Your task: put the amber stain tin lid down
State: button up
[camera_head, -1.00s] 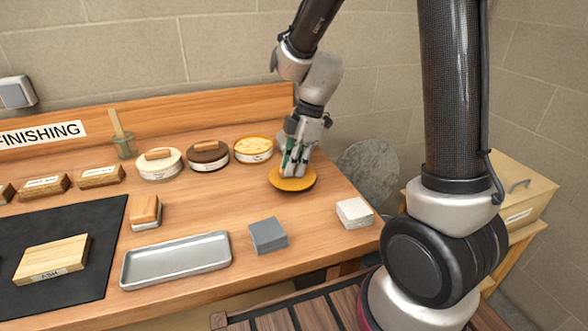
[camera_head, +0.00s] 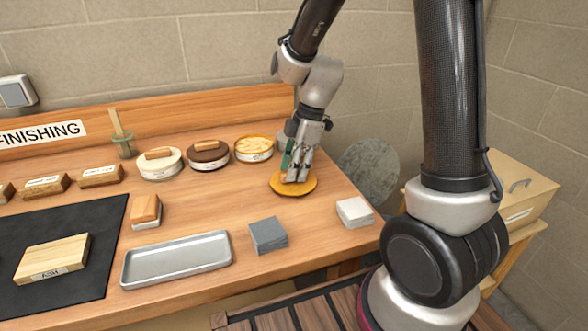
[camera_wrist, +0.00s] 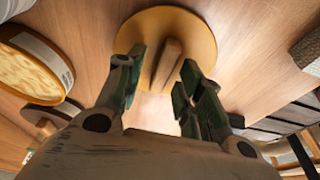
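The amber stain tin lid (camera_head: 308,187) is a round amber-yellow disc with a wooden bar handle. It lies flat on the bench near its right end. The handle shows in the wrist view (camera_wrist: 170,62). My gripper (camera_head: 297,176) is over the lid, its green-padded fingers pointing down. In the wrist view, the fingers (camera_wrist: 163,70) stand apart on either side of the handle, with a visible gap. The open amber tin (camera_head: 254,150), with yellow contents, stands just behind and to the left. It also shows in the wrist view (camera_wrist: 32,68).
A brown-lidded tin (camera_head: 208,156) and a white-lidded tin (camera_head: 159,164) stand farther left. A grey block (camera_head: 268,235), a pale block (camera_head: 354,212) and a metal tray (camera_head: 176,259) lie toward the front. Bare bench lies around the lid's front side.

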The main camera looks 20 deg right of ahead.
jog(key=v, duration=1.2)
jog(key=s+d+r+m+t+h, duration=0.1)
jog(key=s+d+r+m+t, duration=0.1)
jog(key=s+d+m, duration=0.3)
jog(key=s+d+r+m+t+h, duration=0.2)
jog(key=s+d+m, duration=0.4)
jog(key=s+m, duration=0.7)
jog(key=shift+s+r, duration=0.5)
jog(key=shift+r, duration=0.25)
